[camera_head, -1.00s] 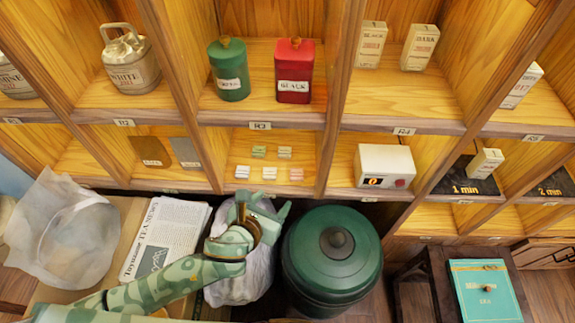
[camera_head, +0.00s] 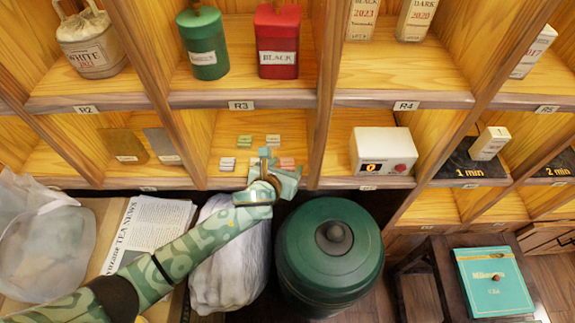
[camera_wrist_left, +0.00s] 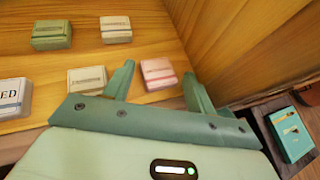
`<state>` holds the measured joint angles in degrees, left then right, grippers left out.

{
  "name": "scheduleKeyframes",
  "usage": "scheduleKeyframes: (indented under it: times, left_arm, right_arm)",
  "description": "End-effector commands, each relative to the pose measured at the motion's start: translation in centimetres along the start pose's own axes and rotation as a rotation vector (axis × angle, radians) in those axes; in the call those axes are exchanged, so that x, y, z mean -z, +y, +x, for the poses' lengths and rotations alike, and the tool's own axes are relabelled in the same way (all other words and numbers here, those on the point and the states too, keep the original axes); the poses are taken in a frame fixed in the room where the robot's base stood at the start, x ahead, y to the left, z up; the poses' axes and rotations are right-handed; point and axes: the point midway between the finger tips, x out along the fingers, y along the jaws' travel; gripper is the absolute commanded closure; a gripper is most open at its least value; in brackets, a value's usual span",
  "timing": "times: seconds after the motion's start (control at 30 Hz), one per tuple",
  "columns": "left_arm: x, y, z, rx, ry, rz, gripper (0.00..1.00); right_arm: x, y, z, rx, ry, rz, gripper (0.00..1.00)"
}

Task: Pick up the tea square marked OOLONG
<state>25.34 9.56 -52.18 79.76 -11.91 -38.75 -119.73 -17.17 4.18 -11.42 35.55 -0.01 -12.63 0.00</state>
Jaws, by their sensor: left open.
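Several small tea squares lie in two rows in the cubby below R3. The back row has a green square (camera_wrist_left: 51,34) and a pale grey one (camera_wrist_left: 116,29). The front row has a white square ending in "ED" (camera_wrist_left: 13,97), a cream square (camera_wrist_left: 87,80) and a pink square (camera_wrist_left: 158,73). I cannot read OOLONG on any label. My left gripper (camera_head: 280,168) is open and empty at the cubby's front. In the left wrist view its fingers point at the front row, with the pink square showing between and beyond them. My right gripper is out of view.
A divider wall (camera_wrist_left: 250,40) stands close right of the pink square. The shelf's front edge runs under the gripper. A green lidded bin (camera_head: 330,258) and a white sack (camera_head: 228,255) stand below.

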Motion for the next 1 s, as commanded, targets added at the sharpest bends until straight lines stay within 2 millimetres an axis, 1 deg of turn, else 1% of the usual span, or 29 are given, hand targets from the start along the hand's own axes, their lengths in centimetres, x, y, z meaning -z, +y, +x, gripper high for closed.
scheduleKeyframes:
  times: [0.17,0.2,0.27,0.3,0.33,0.77,0.87,1.0]
  left_arm:
    - [-0.1,0.0,0.0,-0.001,0.0,0.0,0.44]
    - [-0.1,0.0,0.0,-0.001,0.0,0.0,0.49]
    - [-0.1,0.0,0.0,-0.001,0.0,0.0,0.66]
    - [-0.1,0.0,0.0,-0.001,0.0,0.0,0.77]
    - [-0.1,0.0,0.0,-0.001,0.0,0.0,0.85]
    - [-0.3,0.0,-0.2,-0.001,0.0,0.001,0.86]
    - [-1.0,0.0,-0.5,-0.001,-0.002,0.002,0.86]
    - [-2.6,0.0,-1.4,-0.001,-0.004,0.002,0.86]
  right_arm:
    - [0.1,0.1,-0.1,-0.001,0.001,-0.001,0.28]
    - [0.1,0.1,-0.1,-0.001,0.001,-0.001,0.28]
    - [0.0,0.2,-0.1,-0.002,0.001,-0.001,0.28]
    - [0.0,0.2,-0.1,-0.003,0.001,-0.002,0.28]
    - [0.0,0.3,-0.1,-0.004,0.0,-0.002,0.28]
    - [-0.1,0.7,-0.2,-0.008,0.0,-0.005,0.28]
    - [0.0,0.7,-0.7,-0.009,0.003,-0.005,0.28]
    - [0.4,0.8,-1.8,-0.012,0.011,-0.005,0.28]
